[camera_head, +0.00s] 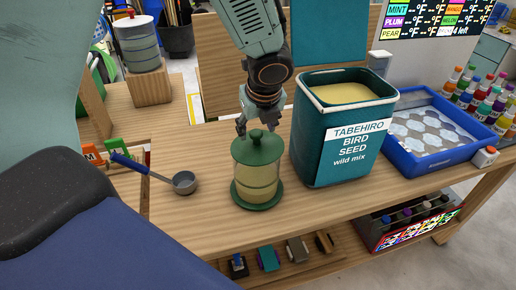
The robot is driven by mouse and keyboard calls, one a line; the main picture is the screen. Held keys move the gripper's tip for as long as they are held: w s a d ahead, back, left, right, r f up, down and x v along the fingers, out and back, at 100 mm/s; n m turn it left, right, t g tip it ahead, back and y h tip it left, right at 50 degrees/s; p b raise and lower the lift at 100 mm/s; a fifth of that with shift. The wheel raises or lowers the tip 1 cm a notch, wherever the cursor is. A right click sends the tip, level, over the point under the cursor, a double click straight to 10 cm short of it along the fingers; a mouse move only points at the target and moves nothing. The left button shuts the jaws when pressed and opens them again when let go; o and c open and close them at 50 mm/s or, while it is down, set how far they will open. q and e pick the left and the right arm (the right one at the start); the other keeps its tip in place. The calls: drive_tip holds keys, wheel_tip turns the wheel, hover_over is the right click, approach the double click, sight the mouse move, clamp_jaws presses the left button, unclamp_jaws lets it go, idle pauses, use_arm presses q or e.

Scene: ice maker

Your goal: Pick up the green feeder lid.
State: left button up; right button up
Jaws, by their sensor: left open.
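The green feeder lid (257,152) sits on top of a clear feeder (257,176) with tan contents and a green base. The feeder stands upright on the wooden bench. A small knob rises from the middle of the lid. My left gripper (260,124) points down right over the lid, with its open fingers at about the height of the knob. I cannot tell whether the fingers touch the knob. My right gripper is out of view.
A teal bird seed bin (343,135) stands close on the right. A metal scoop (184,182) with a blue handle lies to the left. A blue tray (430,163) is at the far right. The bench (225,225) is clear in front of the feeder.

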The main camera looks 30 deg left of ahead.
sight(257, 133)
use_arm(q)
drive_tip(key=x, duration=0.2)
drive_tip(key=shift+w+f+b, duration=0.15)
drive_tip(key=shift+f+b, duration=0.2)
drive_tip(key=shift+f, duration=0.05)
drive_tip(key=shift+a+f, duration=0.25)
drive_tip(key=shift+a, duration=0.05)
drive_tip(key=shift+d+r, duration=0.1)
drive_tip(key=shift+d, duration=0.1)
drive_tip(key=shift+c, duration=1.4)
drive_tip(key=shift+a, duration=0.15)
drive_tip(key=c, duration=0.6)
clamp_jaws()
